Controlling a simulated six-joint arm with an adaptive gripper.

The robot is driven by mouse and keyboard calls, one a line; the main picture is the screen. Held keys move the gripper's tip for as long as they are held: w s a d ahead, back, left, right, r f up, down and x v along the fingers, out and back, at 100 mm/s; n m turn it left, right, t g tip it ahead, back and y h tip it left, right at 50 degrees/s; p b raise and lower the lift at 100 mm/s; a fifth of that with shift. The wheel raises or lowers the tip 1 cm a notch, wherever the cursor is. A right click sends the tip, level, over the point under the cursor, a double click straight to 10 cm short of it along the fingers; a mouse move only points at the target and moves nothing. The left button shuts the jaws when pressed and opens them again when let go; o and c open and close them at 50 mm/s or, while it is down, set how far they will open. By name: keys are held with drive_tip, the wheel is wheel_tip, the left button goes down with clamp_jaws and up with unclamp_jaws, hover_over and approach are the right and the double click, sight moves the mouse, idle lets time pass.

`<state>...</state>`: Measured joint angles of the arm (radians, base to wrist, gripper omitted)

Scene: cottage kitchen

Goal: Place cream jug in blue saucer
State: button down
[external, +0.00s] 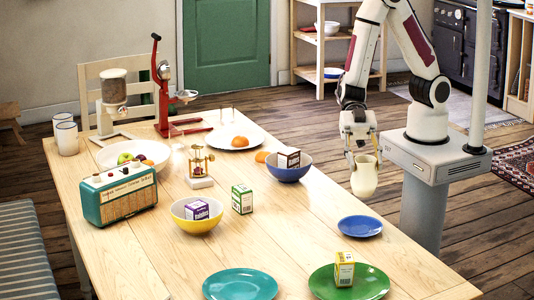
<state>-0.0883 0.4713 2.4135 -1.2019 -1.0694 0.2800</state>
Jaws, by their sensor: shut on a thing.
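The cream jug (364,177) is held in my gripper (362,152) at the right side of the table. My gripper points down and is shut on the jug's upper part. The jug looks upright and seems to hang above the table's right edge; its exact height is hard to tell. The blue saucer (360,226) lies flat and empty on the table, in front of and below the jug in the picture. The jug and the saucer are apart.
A blue bowl (289,173) with a box stands left of the jug. A green plate (322,283) bearing a yellow box (344,268) and a teal plate (240,285) lie at the front. A yellow bowl (197,224) and a green box (242,199) stand mid-table. Bare wood surrounds the saucer.

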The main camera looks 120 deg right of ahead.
sight(365, 193)
drive_tip(key=shift+f, duration=0.35)
drive_tip(key=shift+f, duration=0.15)
drive_tip(key=shift+f, duration=2.75)
drive_tip(key=shift+f, duration=2.1)
drive_tip(key=shift+f, duration=0.15)
drive_tip(key=c, duration=1.2)
unclamp_jaws()
